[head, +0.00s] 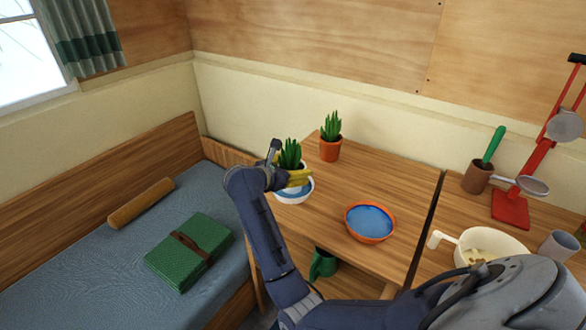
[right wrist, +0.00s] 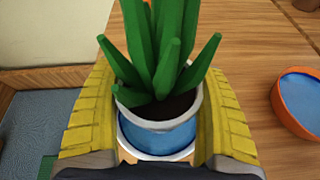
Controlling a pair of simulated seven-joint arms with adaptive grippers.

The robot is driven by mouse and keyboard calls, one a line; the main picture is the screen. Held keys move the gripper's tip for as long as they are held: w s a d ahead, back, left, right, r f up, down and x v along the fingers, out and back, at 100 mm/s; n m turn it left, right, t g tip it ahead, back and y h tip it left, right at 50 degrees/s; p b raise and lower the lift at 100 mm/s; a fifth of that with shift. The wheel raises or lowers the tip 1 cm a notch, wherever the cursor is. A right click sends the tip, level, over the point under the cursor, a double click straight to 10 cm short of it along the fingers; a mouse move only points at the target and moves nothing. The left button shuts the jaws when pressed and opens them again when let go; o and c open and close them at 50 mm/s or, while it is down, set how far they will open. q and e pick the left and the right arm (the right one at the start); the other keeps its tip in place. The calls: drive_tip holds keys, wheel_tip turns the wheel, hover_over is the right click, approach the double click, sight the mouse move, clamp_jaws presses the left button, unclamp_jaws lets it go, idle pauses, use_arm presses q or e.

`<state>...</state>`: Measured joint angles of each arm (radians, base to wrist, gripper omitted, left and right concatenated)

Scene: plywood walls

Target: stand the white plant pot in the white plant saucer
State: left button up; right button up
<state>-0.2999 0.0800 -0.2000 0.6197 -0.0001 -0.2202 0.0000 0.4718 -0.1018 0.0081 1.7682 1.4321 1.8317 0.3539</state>
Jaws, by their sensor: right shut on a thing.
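The white plant pot (right wrist: 160,123) holds a spiky green plant (right wrist: 160,55) and sits between the yellow fingers of my right gripper (right wrist: 160,130), which is shut on it. In the head view my right gripper (head: 297,178) covers most of the pot, with the plant (head: 289,153) rising above. The white plant saucer (head: 294,201), blue inside, lies on the table directly below the pot. It also shows in the right wrist view (right wrist: 158,157), beneath the pot. I cannot tell whether the pot touches it. My left gripper is not in view.
An orange saucer (head: 370,237) with blue inside lies to the right, and a terracotta pot with a plant (head: 330,149) stands behind. A white pan (head: 490,243), brown pot (head: 477,178) and red stand (head: 510,208) are on the right-hand table. The wooden tabletop (head: 375,180) between is clear.

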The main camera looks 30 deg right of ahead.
sight(290, 141)
drive_tip(key=o, duration=1.6)
drive_tip(key=shift+r, duration=5.05)
